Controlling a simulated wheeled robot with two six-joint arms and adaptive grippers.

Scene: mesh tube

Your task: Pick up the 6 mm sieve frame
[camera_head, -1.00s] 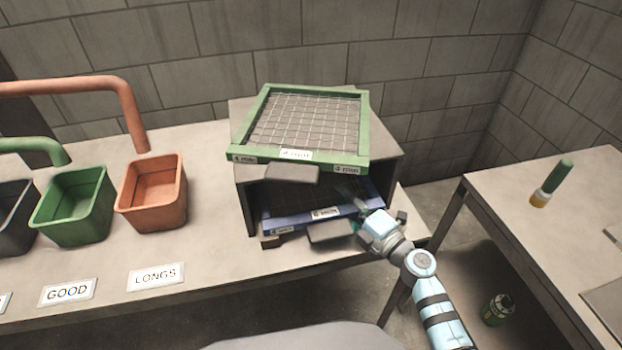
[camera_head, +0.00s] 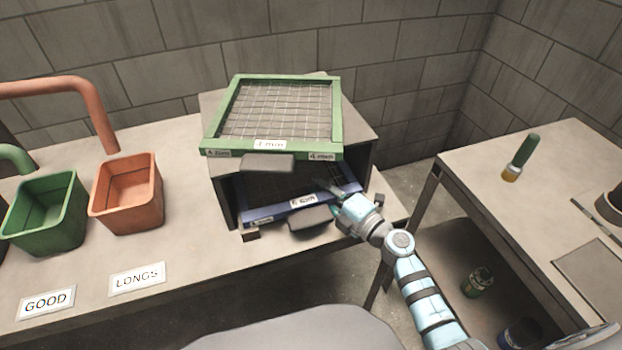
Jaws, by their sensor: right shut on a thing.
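The blue sieve frame (camera_head: 270,212), which I take to be the 6 mm one, sits in the lower slot of the sieve box under the green frame. Its small white labels are blurred. Its front rail and dark handle (camera_head: 311,217) stick out at the front. Most of its mesh is in shadow under the green frame. My right gripper (camera_head: 340,197) is at the right part of the front rail, shut on the blue frame. Its fingertips are partly hard to make out. My left gripper is not in view.
The green 4 mm frame (camera_head: 212,130) lies on top of the sieve box (camera_head: 225,198), close above my right gripper. Green (camera_head: 45,215) and orange (camera_head: 127,195) bins stand to the left. A second table (camera_head: 470,165) is at the right, across a gap.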

